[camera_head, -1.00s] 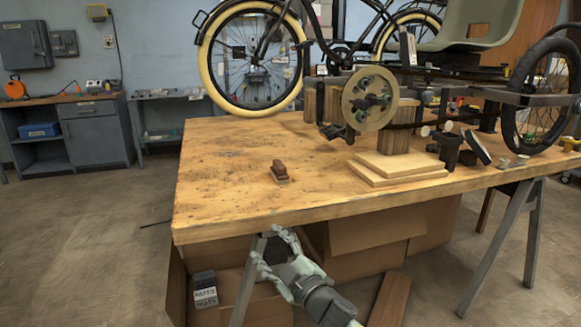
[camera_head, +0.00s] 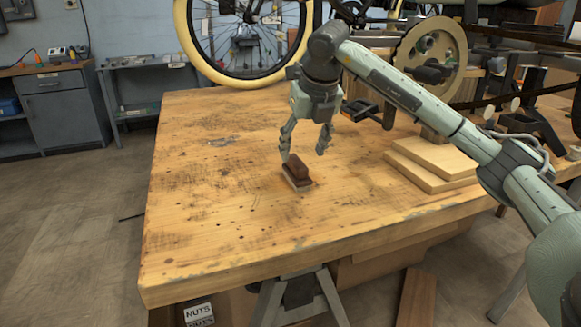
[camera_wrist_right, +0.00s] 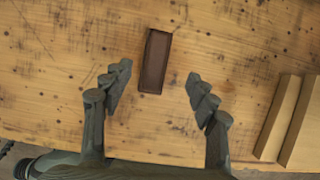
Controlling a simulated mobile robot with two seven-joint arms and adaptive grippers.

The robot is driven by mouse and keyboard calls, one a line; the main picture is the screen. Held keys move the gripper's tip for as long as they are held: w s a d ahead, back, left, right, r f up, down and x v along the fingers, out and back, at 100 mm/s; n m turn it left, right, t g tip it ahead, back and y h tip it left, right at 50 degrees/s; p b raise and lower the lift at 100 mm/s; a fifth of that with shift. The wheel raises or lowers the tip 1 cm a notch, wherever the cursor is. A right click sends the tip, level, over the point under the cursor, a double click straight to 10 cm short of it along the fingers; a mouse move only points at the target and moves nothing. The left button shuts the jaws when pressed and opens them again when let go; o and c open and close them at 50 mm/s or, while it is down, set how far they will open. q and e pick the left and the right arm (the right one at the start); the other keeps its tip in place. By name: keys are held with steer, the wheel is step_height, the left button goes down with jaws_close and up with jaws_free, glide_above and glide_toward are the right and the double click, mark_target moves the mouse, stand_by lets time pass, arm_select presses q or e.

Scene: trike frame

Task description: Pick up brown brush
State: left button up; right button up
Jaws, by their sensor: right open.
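No contact with the brush is clear. My left gripper is not in view.
The wooden table (camera_head: 200,235) is clear around the brush. Stacked pale boards (camera_head: 430,165) lie to the right. The trike frame with a cream-tired wheel (camera_head: 185,40) and a round disc (camera_head: 432,75) stands behind. A box marked NUTS (camera_head: 198,313) is below the table's front edge.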

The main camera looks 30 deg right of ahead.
mark_target(298, 162)
steer(key=shift+w+f, duration=0.1)
steer(key=shift+f, duration=0.5)
steer(key=x, duration=0.5)
steer(key=shift+w+a+f, duration=0.25)
steer(key=shift+f, duration=0.15)
steer(key=shift+c, duration=0.4)
steer(key=c, duration=1.2)
steer(key=shift+r, duration=0.1)
